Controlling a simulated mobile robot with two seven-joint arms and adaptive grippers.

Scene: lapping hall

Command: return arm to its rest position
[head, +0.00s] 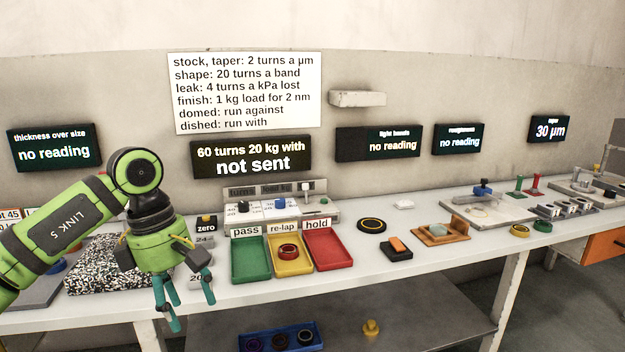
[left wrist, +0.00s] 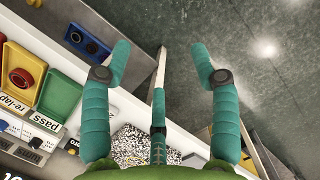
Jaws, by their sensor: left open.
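My green left arm comes in from the left in the head view. Its gripper (head: 190,308) hangs fingers down at the bench's front edge, left of the green pass tray (head: 250,259). In the left wrist view the teal fingers of my left gripper (left wrist: 161,62) are spread wide with nothing between them. Behind them show the bench edge and the grey floor. My right arm and gripper are not in view.
The white bench (head: 360,262) runs across the view. A speckled plate (head: 95,268) lies behind my left gripper. The yellow re-lap tray (head: 290,270) holds a red ring; the red hold tray (head: 329,262) is empty. A blue tray (head: 262,340) sits on the lower shelf.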

